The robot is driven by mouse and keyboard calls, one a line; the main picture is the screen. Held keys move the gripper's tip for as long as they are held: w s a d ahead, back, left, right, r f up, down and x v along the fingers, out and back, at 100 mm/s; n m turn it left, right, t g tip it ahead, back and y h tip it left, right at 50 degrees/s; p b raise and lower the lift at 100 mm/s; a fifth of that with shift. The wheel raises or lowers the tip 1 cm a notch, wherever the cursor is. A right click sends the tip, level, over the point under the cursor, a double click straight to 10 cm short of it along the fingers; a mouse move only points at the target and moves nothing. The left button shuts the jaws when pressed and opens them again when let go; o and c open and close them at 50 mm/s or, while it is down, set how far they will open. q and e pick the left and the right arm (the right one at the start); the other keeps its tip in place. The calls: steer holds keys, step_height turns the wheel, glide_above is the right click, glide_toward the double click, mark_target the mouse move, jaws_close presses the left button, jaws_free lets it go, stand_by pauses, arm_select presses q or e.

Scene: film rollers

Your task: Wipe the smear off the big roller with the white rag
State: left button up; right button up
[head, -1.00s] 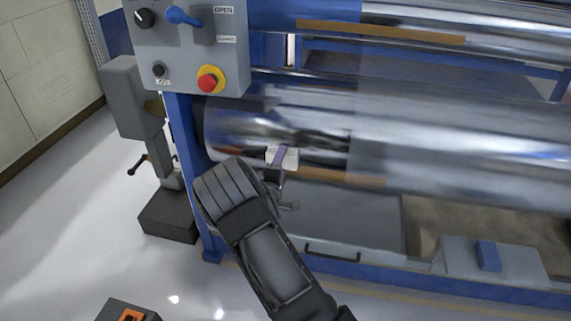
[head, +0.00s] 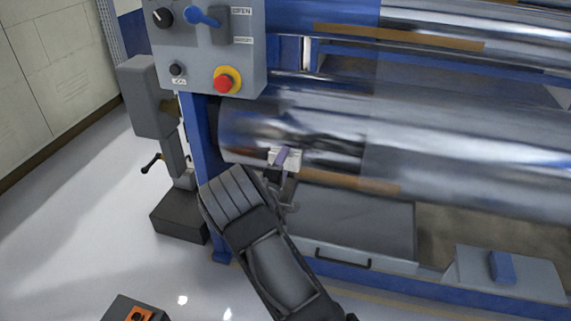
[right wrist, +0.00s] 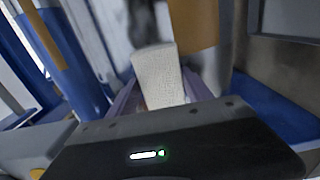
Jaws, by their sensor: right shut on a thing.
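The big roller (head: 450,155) is a shiny metal cylinder across the middle of the head view. Dark streaks (head: 335,147) show on its left part, just right of the rag; I cannot tell smear from reflection there. My right gripper (head: 284,160) is shut on the white rag (head: 291,157) at the roller's lower front, near its left end. The rag also shows in the right wrist view (right wrist: 158,75), between the fingers, with a dark patch on the metal beyond it. Whether the rag touches the roller is unclear. My left gripper is out of view.
A control box (head: 212,45) with a red button (head: 224,83) hangs above the roller's left end. A blue upright (head: 197,135) stands left of it. A grey tray (head: 350,235) lies below. A grey block with a blue top (head: 503,267) sits lower right.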

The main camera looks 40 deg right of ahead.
mark_target(273, 160)
steer(key=shift+w+a+r+b, duration=0.1)
steer(key=shift+w+a+b, duration=0.15)
steer(key=shift+w+a, duration=0.35)
steer(key=shift+w+a+b, duration=0.2)
steer(key=shift+w+a, duration=0.1)
steer(key=shift+w, duration=0.55)
steer(key=shift+a, duration=0.1)
steer(key=shift+s+a+p, duration=0.35)
steer(key=shift+a+p, duration=0.1)
steer(key=shift+a, duration=0.1)
steer(key=shift+p+v, duration=0.75)
steer(key=shift+v, duration=1.5)
